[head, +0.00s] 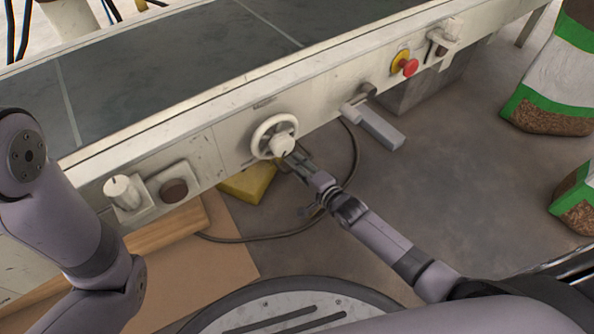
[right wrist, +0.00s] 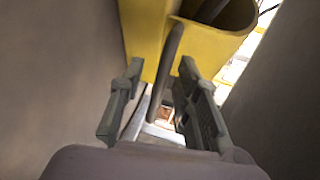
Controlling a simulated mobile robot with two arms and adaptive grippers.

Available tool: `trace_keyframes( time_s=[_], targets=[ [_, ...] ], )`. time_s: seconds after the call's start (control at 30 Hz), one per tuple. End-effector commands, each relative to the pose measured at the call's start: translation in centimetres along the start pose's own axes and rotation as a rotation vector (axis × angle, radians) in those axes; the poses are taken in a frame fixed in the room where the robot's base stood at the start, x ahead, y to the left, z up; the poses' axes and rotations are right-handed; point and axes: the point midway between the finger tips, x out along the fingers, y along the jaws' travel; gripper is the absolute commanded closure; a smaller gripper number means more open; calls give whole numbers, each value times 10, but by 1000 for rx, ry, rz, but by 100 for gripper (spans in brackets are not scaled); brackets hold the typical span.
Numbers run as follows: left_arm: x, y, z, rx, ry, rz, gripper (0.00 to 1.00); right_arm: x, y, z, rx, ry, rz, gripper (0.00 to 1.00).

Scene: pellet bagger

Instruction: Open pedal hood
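The yellow pedal hood (head: 248,183) sits low by the floor under the machine's front panel, partly hidden by the panel and handwheel in the head view. In the right wrist view the yellow hood (right wrist: 150,35) fills the top, with a dark rounded opening on its right side. My right gripper (head: 295,162) reaches down beside the hood, just right of it. Its two fingers (right wrist: 161,68) stand apart, with a grey-brown cable (right wrist: 168,65) passing between them in the picture. I cannot tell whether the fingers touch the hood. My left gripper is out of view; only the left arm shows.
A white handwheel (head: 274,136) projects from the panel above my right gripper. A grey lever (head: 375,126) and a red emergency button (head: 409,67) lie farther right. A dark cable (head: 275,237) loops on the floor. Pellet bags (head: 556,75) stand at right; a cardboard sheet (head: 205,255) lies at left.

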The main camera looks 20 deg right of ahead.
Motion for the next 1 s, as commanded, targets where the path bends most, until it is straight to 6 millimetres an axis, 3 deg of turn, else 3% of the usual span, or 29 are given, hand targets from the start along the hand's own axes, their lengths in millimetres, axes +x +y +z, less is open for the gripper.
trace_keyframes(
  time_s=[0.3,0.77,1.0],
  targets=[
    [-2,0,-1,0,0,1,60,3,-1,0,0,0,0,70],
    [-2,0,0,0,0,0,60,3,0,0,0,0,0,100],
    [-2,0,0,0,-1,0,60,3,0,0,0,0,0,100]
  ],
)
